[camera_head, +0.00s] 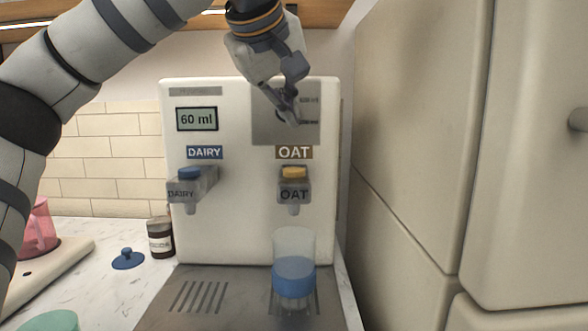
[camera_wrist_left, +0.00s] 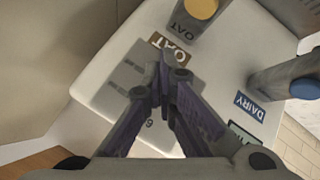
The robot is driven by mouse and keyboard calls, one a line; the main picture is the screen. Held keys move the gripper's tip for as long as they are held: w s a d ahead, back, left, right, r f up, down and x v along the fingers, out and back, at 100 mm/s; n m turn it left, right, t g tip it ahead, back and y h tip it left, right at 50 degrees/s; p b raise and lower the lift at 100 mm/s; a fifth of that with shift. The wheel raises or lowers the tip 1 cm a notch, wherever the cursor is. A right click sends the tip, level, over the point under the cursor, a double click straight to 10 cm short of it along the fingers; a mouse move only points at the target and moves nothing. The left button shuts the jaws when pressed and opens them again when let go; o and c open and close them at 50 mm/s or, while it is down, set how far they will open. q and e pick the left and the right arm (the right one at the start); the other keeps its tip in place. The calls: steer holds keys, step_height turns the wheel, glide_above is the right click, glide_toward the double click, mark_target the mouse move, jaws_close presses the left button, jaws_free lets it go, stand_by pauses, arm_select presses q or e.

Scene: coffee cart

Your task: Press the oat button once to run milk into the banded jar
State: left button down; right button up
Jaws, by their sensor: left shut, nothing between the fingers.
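The oat button (camera_head: 294,172) is a yellow cap on the right dispenser block, below the brown OAT label (camera_head: 294,152). It also shows at the top of the left wrist view (camera_wrist_left: 202,8). The banded jar (camera_head: 294,243), clear with a wide blue band, stands upright on the drip tray under the oat spout. I cannot tell whether it holds milk. My left gripper (camera_head: 294,121) is shut and empty, above the oat button and apart from it, in front of the machine's grey panel. In the left wrist view its fingertips (camera_wrist_left: 163,82) meet below the OAT label. My right gripper is not in view.
The white milk machine (camera_head: 235,235) has a display (camera_head: 197,119) reading 60 ml and a blue dairy button (camera_head: 190,173) at left. A brown jar (camera_head: 160,238), a blue lid (camera_head: 128,259) and a pink cup (camera_head: 38,228) stand left. A cream cabinet (camera_head: 420,130) closes the right side.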

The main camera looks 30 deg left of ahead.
mark_target(289, 169)
arm_select(q)
steer(key=shift+f, duration=2.55)
steer(key=shift+f, duration=0.1)
steer(key=shift+f, duration=0.35)
steer(key=shift+f, duration=0.55)
steer(key=shift+r, duration=0.95)
steer(key=shift+r, duration=2.55)
